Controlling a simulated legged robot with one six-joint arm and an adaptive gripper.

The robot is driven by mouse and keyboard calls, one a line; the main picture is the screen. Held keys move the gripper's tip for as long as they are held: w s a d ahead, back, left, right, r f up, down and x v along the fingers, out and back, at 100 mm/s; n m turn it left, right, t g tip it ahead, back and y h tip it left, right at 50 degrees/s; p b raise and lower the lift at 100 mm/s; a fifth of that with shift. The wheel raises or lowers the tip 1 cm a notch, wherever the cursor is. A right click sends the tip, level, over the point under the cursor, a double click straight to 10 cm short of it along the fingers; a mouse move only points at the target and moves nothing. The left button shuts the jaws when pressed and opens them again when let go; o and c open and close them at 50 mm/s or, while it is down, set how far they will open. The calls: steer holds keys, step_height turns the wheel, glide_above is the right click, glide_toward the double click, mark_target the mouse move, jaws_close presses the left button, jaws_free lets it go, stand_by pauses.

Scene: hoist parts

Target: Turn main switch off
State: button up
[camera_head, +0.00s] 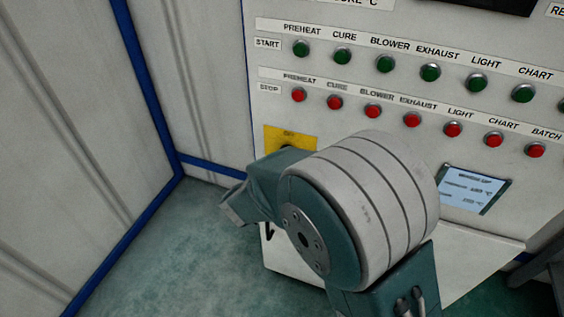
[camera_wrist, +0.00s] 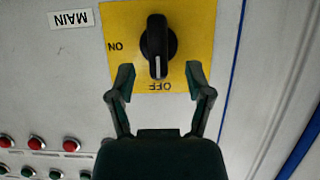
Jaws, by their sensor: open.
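The main switch is a black rotary knob (camera_wrist: 158,45) on a yellow plate (camera_wrist: 202,18), seen upside down in the wrist view. A white line on the knob points down in the picture at the word OFF, and ON is printed to its left. My gripper (camera_wrist: 159,78) is open, with its two dark fingers apart, one on each side of the knob's lower end. I see no clear contact with the knob. In the head view the yellow plate (camera_head: 275,137) shows at the panel's lower left. My arm hides most of the knob and the gripper fingers there.
Above the plate in the head view run a row of green start buttons (camera_head: 384,64) and a row of red stop buttons (camera_head: 373,111). A small display (camera_head: 472,189) is at the right. A wall with blue trim (camera_head: 140,62) stands at the left.

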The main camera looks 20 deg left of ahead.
steer(key=v, duration=0.6)
steer(key=shift+s, duration=0.2)
steer(key=w+d+r+n+g+y, duration=0.2)
steer(key=d+r+y, duration=0.4)
steer(key=d+r, duration=0.55)
steer(key=s+d+m+g+h, duration=0.1)
steer(key=s+d+g+h, duration=0.3)
steer(key=s+d, duration=1.5)
steer(key=d+g, duration=0.1)
steer(key=d, duration=0.1)
steer(key=shift+d+r+g+h, duration=0.2)
steer(key=shift+d+g+h, duration=0.2)
